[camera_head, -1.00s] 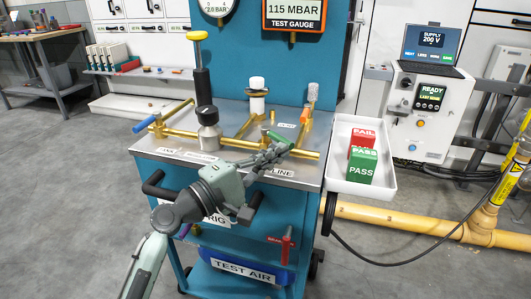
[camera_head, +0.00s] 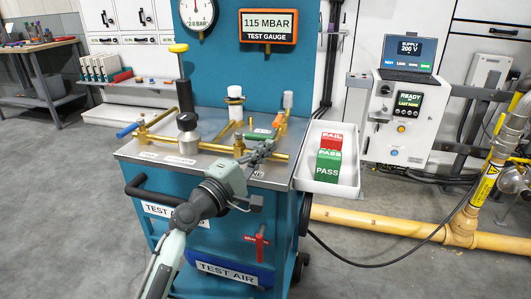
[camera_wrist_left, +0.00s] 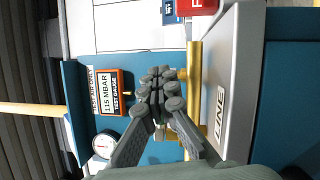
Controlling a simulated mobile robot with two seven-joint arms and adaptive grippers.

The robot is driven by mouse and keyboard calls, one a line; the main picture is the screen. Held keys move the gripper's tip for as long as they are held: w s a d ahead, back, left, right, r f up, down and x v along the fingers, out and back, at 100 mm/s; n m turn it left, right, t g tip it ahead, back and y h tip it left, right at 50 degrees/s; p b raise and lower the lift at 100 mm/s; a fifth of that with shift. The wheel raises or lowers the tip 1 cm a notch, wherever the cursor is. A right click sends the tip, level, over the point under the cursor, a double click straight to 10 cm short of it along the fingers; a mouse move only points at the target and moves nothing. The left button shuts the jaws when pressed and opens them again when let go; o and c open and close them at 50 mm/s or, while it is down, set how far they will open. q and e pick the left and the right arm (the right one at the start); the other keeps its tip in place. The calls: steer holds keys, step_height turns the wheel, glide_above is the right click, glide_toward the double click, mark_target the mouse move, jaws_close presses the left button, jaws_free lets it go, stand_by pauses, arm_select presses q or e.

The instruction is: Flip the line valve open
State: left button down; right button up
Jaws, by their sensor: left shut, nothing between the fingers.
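The brass line pipe (camera_head: 225,149) runs along the front of the bench top, with a "LINE" label (camera_wrist_left: 220,114) beside it in the left wrist view. A green handle (camera_head: 260,133) shows at the right part of the brass pipework, just behind my left gripper (camera_head: 268,148). My left gripper is shut and empty, its fingertips over the pipe's right end. My right gripper is not in view.
A blue handle (camera_head: 127,130) is at the left end of the pipework, and a black-topped cylinder (camera_head: 187,134) stands beside the pipe. A white tray (camera_head: 305,176) with red and green blocks is at the right. A red lever (camera_head: 258,241) is on the cart front.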

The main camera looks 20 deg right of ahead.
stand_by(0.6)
arm_select(q)
steer(key=shift+s+a+f, duration=0.15)
steer(key=v, duration=1.1)
steer(key=shift+a, duration=0.2)
steer(key=shift+s, duration=0.1)
